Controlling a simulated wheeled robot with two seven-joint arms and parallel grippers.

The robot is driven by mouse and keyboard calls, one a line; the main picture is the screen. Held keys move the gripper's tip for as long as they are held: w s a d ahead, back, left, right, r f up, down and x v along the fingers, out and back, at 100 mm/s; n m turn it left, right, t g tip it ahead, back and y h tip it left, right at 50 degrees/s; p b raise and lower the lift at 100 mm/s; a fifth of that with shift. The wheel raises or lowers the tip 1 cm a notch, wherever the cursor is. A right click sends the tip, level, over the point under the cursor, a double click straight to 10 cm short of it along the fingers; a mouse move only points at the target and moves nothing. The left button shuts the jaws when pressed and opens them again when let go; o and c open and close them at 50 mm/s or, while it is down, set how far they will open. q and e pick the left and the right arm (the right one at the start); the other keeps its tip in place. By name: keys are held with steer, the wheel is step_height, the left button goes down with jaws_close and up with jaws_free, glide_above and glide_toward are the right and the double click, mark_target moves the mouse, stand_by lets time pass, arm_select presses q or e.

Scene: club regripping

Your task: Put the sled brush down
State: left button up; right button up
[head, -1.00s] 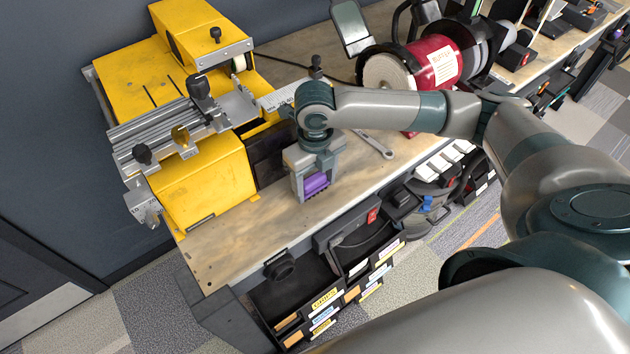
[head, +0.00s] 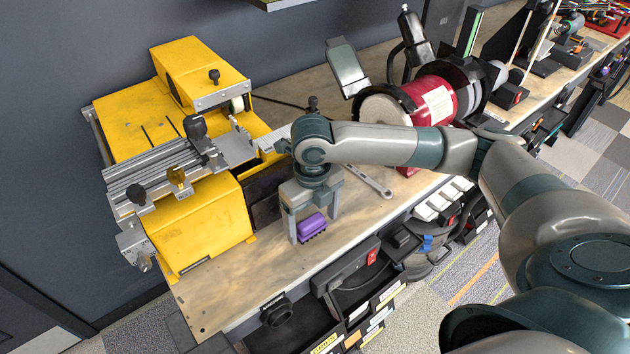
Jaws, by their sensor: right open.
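The sled brush (head: 312,226) is a small purple block with dark bristles along its lower edge. In the head view it rests on the wooden bench top (head: 225,285), near the front edge. My right gripper (head: 313,235) points down over it. Its two grey fingers stand apart, one on each side of the brush, with a gap showing between fingers and brush. The gripper is open. My left gripper is not in view.
A yellow sharpening machine (head: 207,222) stands left of the gripper. A red buffer (head: 432,108) stands behind to the right. A wrench (head: 368,181) lies right of the gripper. Bins hang below the front edge. Bare bench lies at front left.

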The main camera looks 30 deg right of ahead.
mark_target(315, 224)
steer(key=r+b, duration=0.1)
steer(key=r, duration=0.1)
steer(key=shift+s+d+r+b, duration=0.1)
steer(key=shift+s+r+b, duration=0.1)
steer(key=shift+r+b, duration=0.2)
step_height(315, 224, up, 13)
steer(key=b, duration=0.2)
steer(key=shift+s, duration=0.15)
steer(key=shift+s+f, duration=0.1)
